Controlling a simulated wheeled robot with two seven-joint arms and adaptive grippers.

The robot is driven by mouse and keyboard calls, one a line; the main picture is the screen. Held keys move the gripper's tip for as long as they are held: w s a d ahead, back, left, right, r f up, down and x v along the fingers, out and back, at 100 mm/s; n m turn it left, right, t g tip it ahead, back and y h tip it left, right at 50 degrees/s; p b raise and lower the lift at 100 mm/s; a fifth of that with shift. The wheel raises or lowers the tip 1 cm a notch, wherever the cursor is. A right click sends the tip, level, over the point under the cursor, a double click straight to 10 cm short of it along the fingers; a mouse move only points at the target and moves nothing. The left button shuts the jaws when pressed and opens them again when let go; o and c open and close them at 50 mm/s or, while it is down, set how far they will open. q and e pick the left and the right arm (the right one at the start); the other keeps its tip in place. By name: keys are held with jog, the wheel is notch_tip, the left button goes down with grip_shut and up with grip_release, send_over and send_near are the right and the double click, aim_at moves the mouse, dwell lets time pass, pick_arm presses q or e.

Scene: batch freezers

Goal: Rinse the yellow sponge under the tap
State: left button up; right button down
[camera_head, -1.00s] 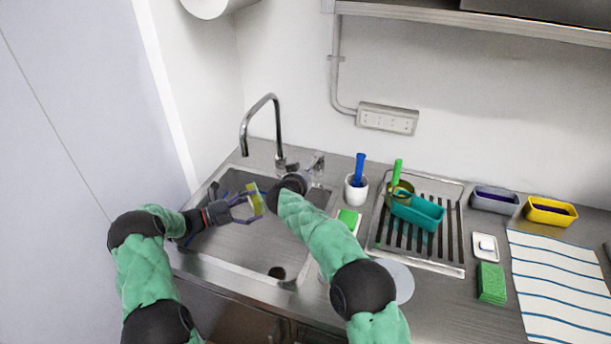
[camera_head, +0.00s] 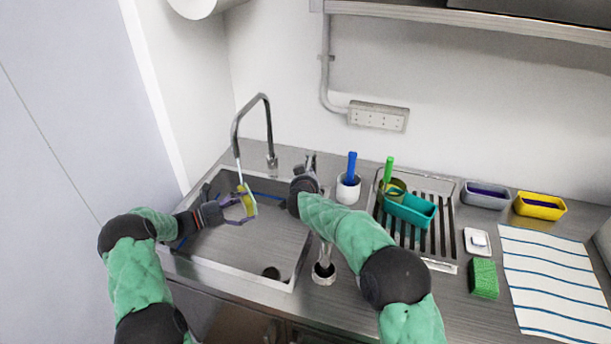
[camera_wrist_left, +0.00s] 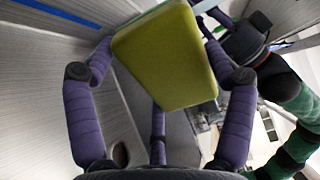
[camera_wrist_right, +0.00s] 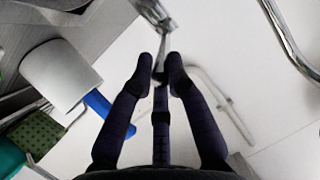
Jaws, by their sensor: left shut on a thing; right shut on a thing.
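The yellow sponge (camera_head: 249,200) is in my left gripper (camera_head: 244,205), held above the sink basin (camera_head: 225,250). The left wrist view shows the sponge (camera_wrist_left: 165,60) between the fingers. The tall metal tap (camera_head: 268,125) curves over the basin. A thin pale stream of water (camera_head: 238,170) runs from its spout down to the sponge's upper edge. My right gripper (camera_head: 309,165) is at the tap's lever, behind the basin's right corner. In the right wrist view its fingers (camera_wrist_right: 160,70) are shut around the metal lever (camera_wrist_right: 158,55). My right wrist hides part of the lever in the head view.
A white cup (camera_head: 348,190) with a blue-handled tool stands right of the lever. A drying rack (camera_head: 440,235) holds a teal container (camera_head: 410,209). A green sponge (camera_head: 484,279) and a striped cloth (camera_head: 550,275) lie further right. The sink's drain (camera_head: 271,272) is uncovered.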

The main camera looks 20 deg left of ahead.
jog(key=shift+s+f, duration=0.15)
jog(key=shift+f, duration=0.2)
jog(key=c, duration=1.3)
grip_release()
jog(key=shift+o, duration=0.2)
jog(key=shift+r, duration=0.1)
jog(key=shift+r, duration=0.1)
jog(key=v, duration=1.2)
